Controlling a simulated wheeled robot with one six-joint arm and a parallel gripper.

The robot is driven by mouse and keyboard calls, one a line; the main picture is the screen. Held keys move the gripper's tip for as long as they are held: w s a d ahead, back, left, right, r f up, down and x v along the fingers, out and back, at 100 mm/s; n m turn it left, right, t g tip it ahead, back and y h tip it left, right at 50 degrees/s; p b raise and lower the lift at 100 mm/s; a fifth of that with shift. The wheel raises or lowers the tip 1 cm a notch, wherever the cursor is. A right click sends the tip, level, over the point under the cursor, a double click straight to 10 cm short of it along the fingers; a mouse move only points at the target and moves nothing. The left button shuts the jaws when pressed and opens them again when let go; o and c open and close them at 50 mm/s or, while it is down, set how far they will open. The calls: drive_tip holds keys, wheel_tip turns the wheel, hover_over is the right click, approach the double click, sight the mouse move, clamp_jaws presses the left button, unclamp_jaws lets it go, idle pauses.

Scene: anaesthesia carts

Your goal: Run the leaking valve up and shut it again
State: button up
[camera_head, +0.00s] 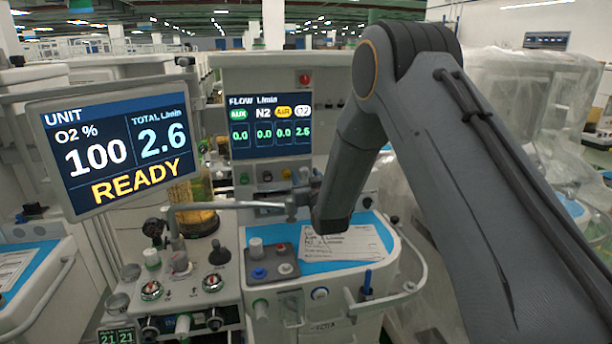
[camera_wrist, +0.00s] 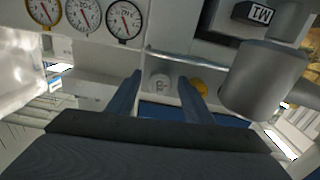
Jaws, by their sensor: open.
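The flow display (camera_head: 268,125) reads 0.0 for AUX, N2 and AIR and 2.6 for O2. A row of small knobs (camera_head: 267,176) sits below it. My gripper is open and empty; whether a finger touches a knob, I cannot tell. In the head view, my arm hides most of the gripper. No label identifies the leaking valve.
The unit display (camera_head: 115,148) reads O2 100%, total 2.6, READY. A metal bar (camera_head: 235,204) crosses in front of the cart. Papers (camera_head: 345,245) lie on the blue worktop. In the wrist view, a large grey cylinder (camera_wrist: 258,80) stands right of the fingers and gauges (camera_wrist: 84,14) are upper left.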

drive_tip(key=shift+c, duration=0.5)
drive_tip(key=c, duration=1)
drive_tip(key=shift+m+b, duration=0.3)
drive_tip(key=m+b, duration=0.3)
drive_tip(key=shift+f+m, duration=0.1)
drive_tip(key=shift+m, duration=0.2)
drive_tip(key=m+b, duration=0.4)
drive_tip(key=m, duration=0.1)
drive_tip(key=shift+m, duration=0.3)
drive_tip(key=m+b, duration=0.4)
drive_tip(key=m, duration=0.2)
drive_tip(key=m+b, duration=0.3)
drive_tip(key=m, duration=0.1)
drive_tip(key=shift+m, duration=0.4)
